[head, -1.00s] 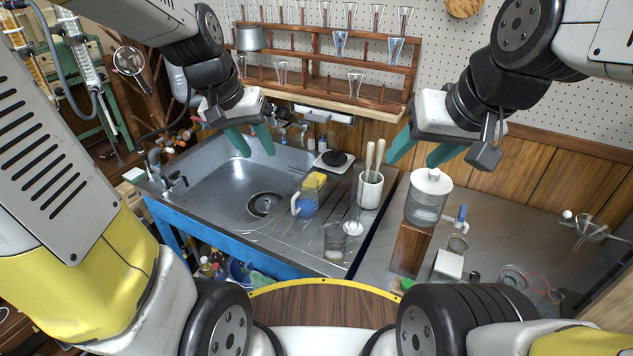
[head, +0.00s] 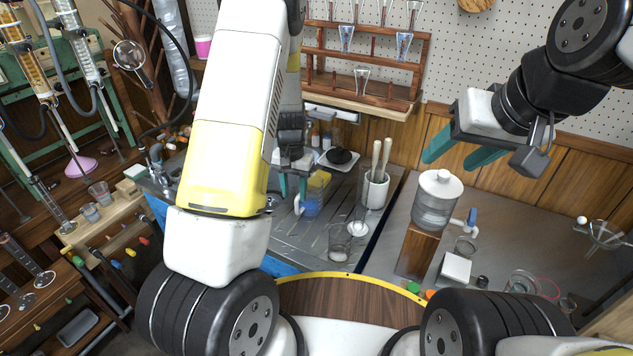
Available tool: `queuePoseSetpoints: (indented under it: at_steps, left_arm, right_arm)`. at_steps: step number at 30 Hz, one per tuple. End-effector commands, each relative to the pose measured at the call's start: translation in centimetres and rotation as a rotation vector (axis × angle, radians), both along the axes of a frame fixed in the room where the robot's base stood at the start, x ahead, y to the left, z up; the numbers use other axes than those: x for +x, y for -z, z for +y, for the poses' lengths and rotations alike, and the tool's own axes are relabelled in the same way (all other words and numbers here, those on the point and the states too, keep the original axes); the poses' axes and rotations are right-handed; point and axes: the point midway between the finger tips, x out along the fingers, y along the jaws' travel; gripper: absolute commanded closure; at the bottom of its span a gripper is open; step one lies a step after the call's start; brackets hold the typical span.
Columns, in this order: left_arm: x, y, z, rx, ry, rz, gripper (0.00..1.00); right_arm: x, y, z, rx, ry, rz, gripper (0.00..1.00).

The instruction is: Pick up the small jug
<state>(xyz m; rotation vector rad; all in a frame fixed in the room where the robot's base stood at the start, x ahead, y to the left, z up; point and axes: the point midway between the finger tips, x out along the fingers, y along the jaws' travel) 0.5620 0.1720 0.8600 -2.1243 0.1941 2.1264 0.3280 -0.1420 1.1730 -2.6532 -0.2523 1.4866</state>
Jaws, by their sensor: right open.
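The small jug (head: 313,207), bluish and see-through with a white handle on its left, stands on the ribbed drainboard of the sink. A yellow sponge (head: 319,179) shows at its top; I cannot tell whether it is in or behind the jug. My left gripper (head: 293,193) points down with its green fingers apart, just above and beside the handle. The fingers hide part of the jug's upper left, and I see no clear contact. My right gripper (head: 450,160) is open and empty, high above the right counter, away from the jug.
A glass beaker (head: 340,243) is in front. A lidded glass container (head: 437,203) stands on a wooden block (head: 417,252). A glassware rack (head: 365,70) hangs behind.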

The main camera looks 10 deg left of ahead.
Motion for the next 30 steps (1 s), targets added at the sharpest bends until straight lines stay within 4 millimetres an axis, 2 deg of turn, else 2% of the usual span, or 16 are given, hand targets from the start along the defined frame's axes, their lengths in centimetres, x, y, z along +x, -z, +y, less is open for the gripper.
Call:
queuePoseSetpoints:
  at_steps: [9, 18, 19, 25, 30]
  left_arm:
    - [0.4, 4.4, -0.6, -0.001, 0.001, 0.001, 0.60]
    - [0.5, 5.0, -0.6, 0.000, 0.001, -0.002, 0.60]
    - [0.5, 5.0, -0.6, 0.000, 0.001, -0.002, 0.62]
    - [0.5, 5.0, -0.5, 0.000, 0.001, -0.001, 1.00]
    - [0.4, 5.0, -0.5, 0.000, 0.001, -0.001, 1.00]
  right_arm:
    - [0.0, 0.0, 0.0, 0.000, 0.000, 0.000, 0.45]
    - [0.0, 0.0, 0.0, 0.000, 0.000, 0.000, 0.45]
    - [0.0, 0.0, 0.0, 0.000, 0.000, 0.000, 0.45]
    - [0.0, 0.0, 0.0, 0.000, 0.000, 0.000, 0.45]
    - [0.0, 0.0, 0.0, 0.000, 0.000, 0.000, 0.45]
